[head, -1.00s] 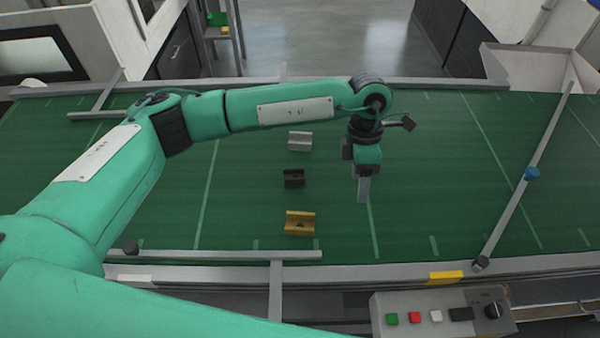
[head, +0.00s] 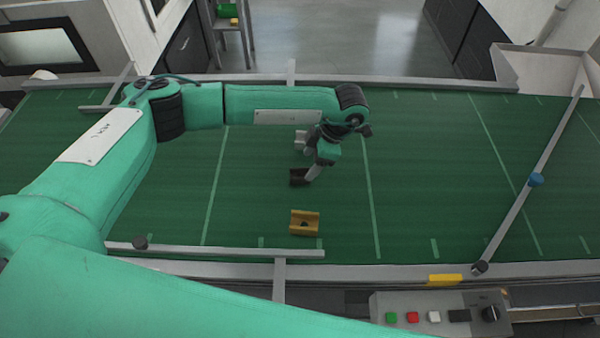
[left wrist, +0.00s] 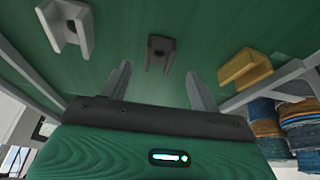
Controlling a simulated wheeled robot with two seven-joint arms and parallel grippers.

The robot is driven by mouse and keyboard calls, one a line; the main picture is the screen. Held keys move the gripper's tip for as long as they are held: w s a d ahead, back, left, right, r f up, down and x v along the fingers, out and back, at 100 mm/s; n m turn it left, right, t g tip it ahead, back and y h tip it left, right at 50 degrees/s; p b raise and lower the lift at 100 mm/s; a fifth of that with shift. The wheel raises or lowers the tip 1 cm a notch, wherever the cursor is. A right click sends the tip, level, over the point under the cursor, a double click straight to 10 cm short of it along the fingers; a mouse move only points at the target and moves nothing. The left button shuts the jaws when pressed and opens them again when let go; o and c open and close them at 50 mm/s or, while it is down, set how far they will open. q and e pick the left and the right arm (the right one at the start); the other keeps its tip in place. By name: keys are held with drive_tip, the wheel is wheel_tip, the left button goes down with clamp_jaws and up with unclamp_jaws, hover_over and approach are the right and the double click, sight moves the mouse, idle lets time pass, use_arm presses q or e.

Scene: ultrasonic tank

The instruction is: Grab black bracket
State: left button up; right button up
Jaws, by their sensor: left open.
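The black bracket (head: 299,177) lies on the green belt between a grey bracket (head: 300,139) behind it and a yellow bracket (head: 304,222) in front. My left gripper (head: 313,173) is just right of the black bracket, its fingers tilted down toward it and partly covering its right side. In the left wrist view my left gripper (left wrist: 158,88) is open and empty. The black bracket (left wrist: 160,52) shows beyond and between its two fingertips, apart from them. The grey bracket (left wrist: 67,27) is at the left there and the yellow bracket (left wrist: 245,68) at the right. My right gripper is out of view.
The green belt (head: 420,180) is clear to the right. A button panel (head: 440,313) sits in front.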

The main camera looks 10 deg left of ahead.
sight(302, 170)
use_arm(q)
drive_tip(key=shift+s+a+f+p, duration=0.1)
drive_tip(key=shift+a+f+p, duration=0.1)
drive_tip(key=shift+p, duration=0.15)
drive_tip(key=p+x, duration=0.1)
drive_tip(key=x, duration=0.1)
drive_tip(key=p+x, duration=0.1)
drive_tip(key=shift+a+f+p, duration=0.25)
drive_tip(key=shift+a+p, duration=0.05)
drive_tip(key=shift+a, duration=0.05)
drive_tip(key=shift+f, duration=0.35)
drive_tip(key=shift+c, duration=0.4)
drive_tip(key=c, duration=1.1)
drive_tip(key=shift+r, duration=0.15)
